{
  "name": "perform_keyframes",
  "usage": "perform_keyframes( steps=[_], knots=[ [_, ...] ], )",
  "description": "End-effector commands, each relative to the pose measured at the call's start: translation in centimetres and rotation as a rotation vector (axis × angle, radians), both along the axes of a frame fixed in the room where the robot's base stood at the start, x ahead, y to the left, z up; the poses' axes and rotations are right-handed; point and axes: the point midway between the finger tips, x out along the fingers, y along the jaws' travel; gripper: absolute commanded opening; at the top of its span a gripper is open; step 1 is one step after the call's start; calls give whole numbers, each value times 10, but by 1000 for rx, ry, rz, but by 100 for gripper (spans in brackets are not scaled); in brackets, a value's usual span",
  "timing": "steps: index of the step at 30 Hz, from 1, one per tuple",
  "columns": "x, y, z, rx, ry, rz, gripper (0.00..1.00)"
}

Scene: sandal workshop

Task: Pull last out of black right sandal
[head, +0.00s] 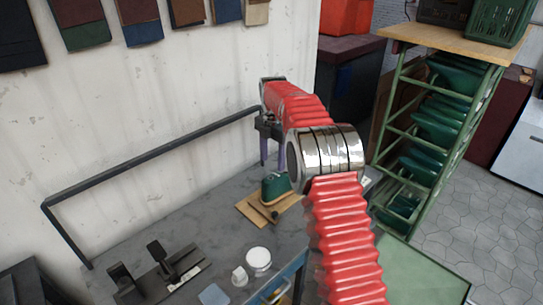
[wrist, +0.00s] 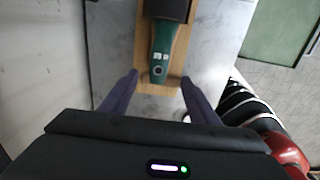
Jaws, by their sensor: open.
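A green last (head: 276,186) with white marks stands on a wooden board (head: 246,211) on the grey bench. In the wrist view the last (wrist: 161,50) shows its top end, with a round dark hole in it. A black part, apparently the sandal (wrist: 168,9), covers the last's far end at the top edge; most of it is out of view. My gripper (wrist: 159,77) is open and empty, its two purple fingers apart. The fingertips lie to the left and right of the last's near end in the picture, not touching it. In the head view my gripper (head: 271,150) hangs above and behind the last.
A black metal fixture (head: 165,270) and white round containers (head: 258,260) stand on the bench (head: 130,238). A dark rail (head: 150,160) runs along the wall. A green rack (head: 425,120) with green lasts stands right of my arm. Bare bench lies left of the board.

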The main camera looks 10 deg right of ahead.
Motion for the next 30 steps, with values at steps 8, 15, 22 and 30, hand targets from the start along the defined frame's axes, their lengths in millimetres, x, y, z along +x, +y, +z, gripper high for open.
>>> perform_keyframes(
  steps=[8,15,22,30],
  knots=[
    [-1,1,-39,0,4,0,55],
    [-1,1,-73,0,4,0,55],
    [0,1,-104,0,4,1,55],
    [0,1,-122,0,0,1,55]
  ],
)
